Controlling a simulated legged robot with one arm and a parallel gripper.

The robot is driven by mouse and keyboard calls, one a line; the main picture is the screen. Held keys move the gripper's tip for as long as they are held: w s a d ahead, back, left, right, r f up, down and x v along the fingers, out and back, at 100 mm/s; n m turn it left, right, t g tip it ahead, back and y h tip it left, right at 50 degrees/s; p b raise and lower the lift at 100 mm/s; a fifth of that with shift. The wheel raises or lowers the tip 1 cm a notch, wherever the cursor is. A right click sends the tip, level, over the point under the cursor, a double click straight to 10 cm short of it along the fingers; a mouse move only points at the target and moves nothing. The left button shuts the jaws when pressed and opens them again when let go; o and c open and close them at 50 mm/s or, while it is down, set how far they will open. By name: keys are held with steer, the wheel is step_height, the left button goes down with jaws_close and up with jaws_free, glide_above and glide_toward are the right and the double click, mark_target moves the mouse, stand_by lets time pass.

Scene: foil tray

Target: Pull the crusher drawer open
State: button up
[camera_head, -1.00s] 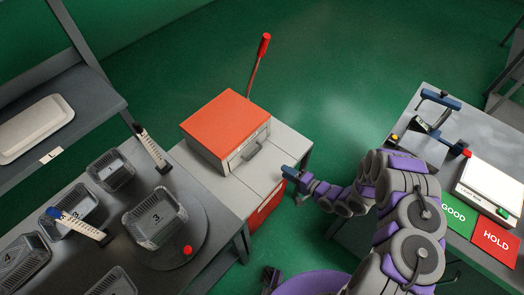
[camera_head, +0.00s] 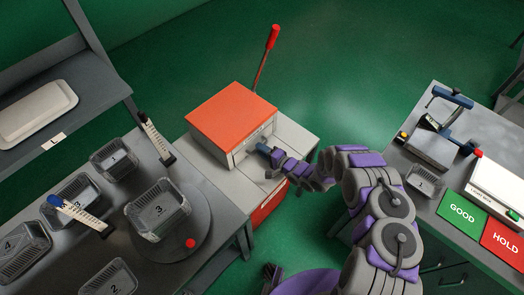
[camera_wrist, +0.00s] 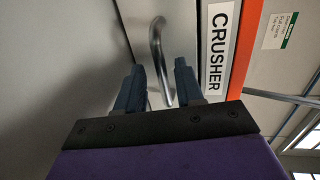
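The crusher (camera_head: 232,114) is a box with an orange-red top and pale grey front, with a red-knobbed lever (camera_head: 265,56) behind it. In the wrist view its drawer front (camera_wrist: 180,24) fills the upper middle, beside the "CRUSHER" label (camera_wrist: 221,45). The drawer handle (camera_wrist: 156,42) is a bent metal bar. My gripper (camera_wrist: 158,78) is open, with its two blue fingers on either side of the handle's near part; I see no clear contact. In the head view my gripper (camera_head: 263,150) is at the crusher's front and covers the handle. The drawer looks shut.
The crusher stands on a grey bench (camera_head: 209,163) with a red bin below.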

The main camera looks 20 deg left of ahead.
steer(key=shift+w+a, duration=0.15)
steer(key=shift+a, duration=0.1)
steer(key=shift+d, duration=0.1)
jaws_close()
stand_by(0.5)
